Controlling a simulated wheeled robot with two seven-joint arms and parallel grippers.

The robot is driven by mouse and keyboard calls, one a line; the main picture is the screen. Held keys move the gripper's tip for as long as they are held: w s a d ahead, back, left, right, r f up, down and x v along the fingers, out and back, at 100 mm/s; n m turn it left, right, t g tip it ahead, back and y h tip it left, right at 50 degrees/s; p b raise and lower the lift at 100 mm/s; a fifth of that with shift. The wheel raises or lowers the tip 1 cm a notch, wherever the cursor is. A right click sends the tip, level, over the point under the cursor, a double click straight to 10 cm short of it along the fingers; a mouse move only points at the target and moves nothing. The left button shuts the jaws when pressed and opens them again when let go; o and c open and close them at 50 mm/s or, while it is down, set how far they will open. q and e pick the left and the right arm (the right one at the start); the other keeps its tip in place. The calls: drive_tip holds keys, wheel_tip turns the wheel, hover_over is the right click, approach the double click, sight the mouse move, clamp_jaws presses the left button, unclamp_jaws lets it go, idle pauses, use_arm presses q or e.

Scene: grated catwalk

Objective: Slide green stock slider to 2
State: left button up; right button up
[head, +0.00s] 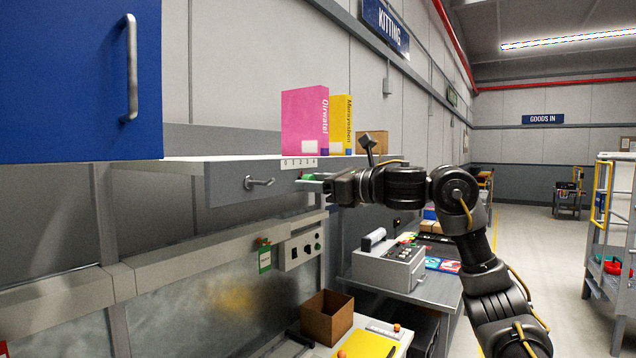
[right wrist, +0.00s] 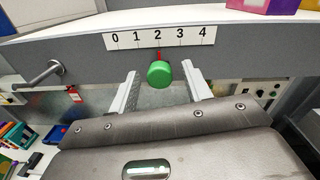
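The green stock slider (right wrist: 159,75) is a round green knob on the grey shelf edge. It sits below a white scale strip (right wrist: 160,38) marked 0 to 4, and a small red pointer (right wrist: 158,55) above the knob lines up with the 2. My right gripper (right wrist: 159,84) is open, one finger on each side of the knob, with a visible gap to it on both sides. In the head view the slider (head: 307,177) shows in front of my right gripper (head: 325,185), partly covered by it. My left gripper is not in view.
A metal hook handle (right wrist: 40,76) sticks out of the shelf front left of the scale. Pink (head: 305,122) and yellow (head: 341,125) boxes stand on the shelf. A blue cabinet (head: 75,80) is at upper left. Below are an open brown box (head: 327,318) and a grey device (head: 388,268).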

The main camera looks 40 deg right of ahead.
drive_tip(key=b+v, duration=0.4)
drive_tip(key=v, duration=0.6)
drive_tip(key=shift+s+d, duration=0.2)
drive_tip(key=shift+s, duration=0.15)
